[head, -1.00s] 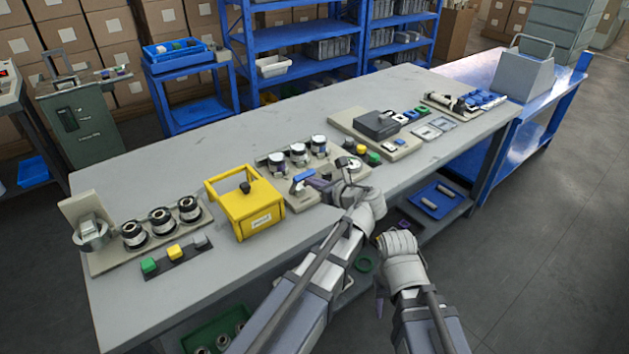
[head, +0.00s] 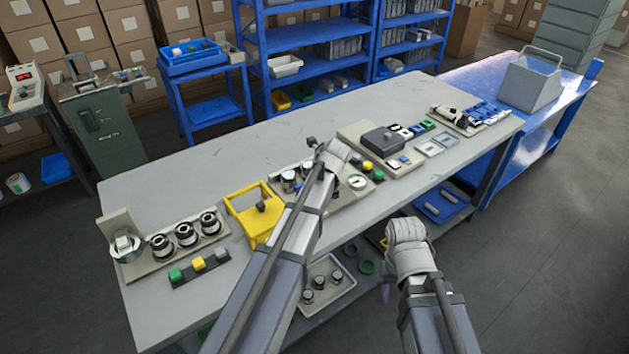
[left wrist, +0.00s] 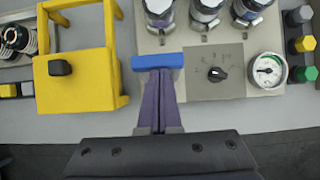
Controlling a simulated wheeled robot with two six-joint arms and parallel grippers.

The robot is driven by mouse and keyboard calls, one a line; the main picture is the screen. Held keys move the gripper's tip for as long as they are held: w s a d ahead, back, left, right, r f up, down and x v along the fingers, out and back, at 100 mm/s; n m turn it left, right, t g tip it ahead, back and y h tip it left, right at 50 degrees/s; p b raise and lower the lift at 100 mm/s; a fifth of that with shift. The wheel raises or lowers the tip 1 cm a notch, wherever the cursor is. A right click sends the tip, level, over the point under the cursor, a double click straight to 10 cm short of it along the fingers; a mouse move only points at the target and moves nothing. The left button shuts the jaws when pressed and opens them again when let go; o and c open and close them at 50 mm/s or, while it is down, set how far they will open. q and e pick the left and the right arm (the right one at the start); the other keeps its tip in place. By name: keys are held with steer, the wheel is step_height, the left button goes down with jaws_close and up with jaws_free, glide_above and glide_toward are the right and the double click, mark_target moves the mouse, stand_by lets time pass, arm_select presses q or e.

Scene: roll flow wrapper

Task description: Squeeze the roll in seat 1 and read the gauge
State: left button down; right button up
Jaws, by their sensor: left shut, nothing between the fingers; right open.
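Three dark-and-white rolls stand in a row in their seats; the left one (left wrist: 158,10) is just beyond my left fingers, and seat numbers cannot be read. In the head view, one roll (head: 288,181) shows beside my left arm, which hides part of the row. A round white gauge (left wrist: 267,70) sits to the right; its reading is too small to tell. My left gripper (left wrist: 158,75) is shut and empty, its purple fingers pointing at a blue bar (left wrist: 157,61); contact cannot be told. My right gripper (head: 386,290) is open, low in front of the table.
A black selector knob (left wrist: 217,74) lies between the blue bar and gauge. A yellow open-framed box (left wrist: 75,85) stands to the left. Several dark rolls (head: 185,234) stand on a rack farther left. Coloured buttons (left wrist: 303,44) are right of the gauge. The table's back middle (head: 240,150) is clear.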

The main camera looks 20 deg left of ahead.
arm_select(q)
steer(key=shift+w+a, duration=0.55)
steer(key=shift+a, duration=0.15)
steer(key=shift+w+a+r, duration=0.1)
steer(key=d+p+v, duration=0.1)
steer(key=p+v, duration=1)
steer(key=v, duration=0.2)
steer(key=shift+s+f, duration=0.25)
steer(key=shift+s, duration=0.15)
